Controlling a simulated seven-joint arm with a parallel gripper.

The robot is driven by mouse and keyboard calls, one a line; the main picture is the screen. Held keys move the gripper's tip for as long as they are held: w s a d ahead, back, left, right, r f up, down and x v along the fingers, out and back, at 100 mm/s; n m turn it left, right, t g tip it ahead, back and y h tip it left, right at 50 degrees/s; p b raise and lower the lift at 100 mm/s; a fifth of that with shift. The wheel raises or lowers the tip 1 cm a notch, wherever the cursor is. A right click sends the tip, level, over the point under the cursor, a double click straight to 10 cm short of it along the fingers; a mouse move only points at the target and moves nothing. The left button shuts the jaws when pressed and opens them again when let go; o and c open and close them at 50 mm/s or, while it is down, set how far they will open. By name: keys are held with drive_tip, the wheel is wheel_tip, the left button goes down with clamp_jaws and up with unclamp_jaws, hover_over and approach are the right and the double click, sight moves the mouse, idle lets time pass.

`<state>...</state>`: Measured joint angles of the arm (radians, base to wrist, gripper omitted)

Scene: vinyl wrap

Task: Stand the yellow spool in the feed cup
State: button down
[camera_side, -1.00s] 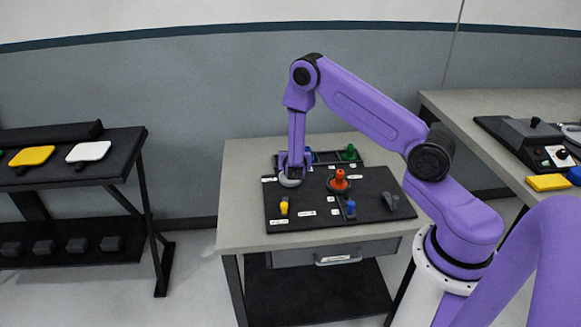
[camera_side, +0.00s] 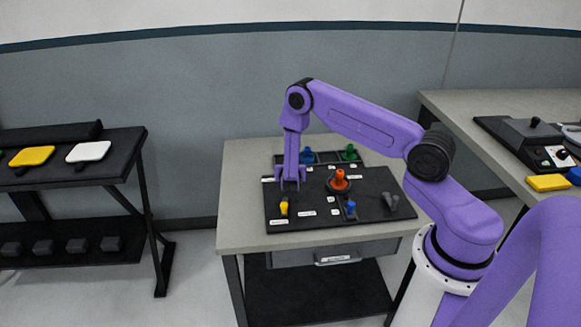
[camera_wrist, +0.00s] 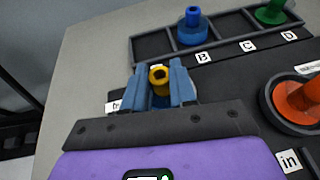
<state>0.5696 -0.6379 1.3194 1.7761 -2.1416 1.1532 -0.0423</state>
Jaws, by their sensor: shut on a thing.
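In the wrist view, the yellow spool (camera_wrist: 159,78) stands between the two fingers of my gripper (camera_wrist: 162,90), its dark top hole showing. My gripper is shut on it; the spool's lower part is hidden. In the side view my gripper (camera_side: 291,185) is low over the left part of the black board, and the held spool cannot be made out.
A divided tray (camera_wrist: 152,46) behind holds a blue spool (camera_wrist: 193,26) and a green spool (camera_wrist: 270,12) in separate compartments; others are empty. On the board's front, a small yellow piece (camera_side: 284,207) and a blue piece (camera_side: 351,208) stand near my gripper.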

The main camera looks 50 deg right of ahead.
drive_tip(key=shift+f, duration=0.15)
drive_tip(key=c, duration=0.9)
unclamp_jaws()
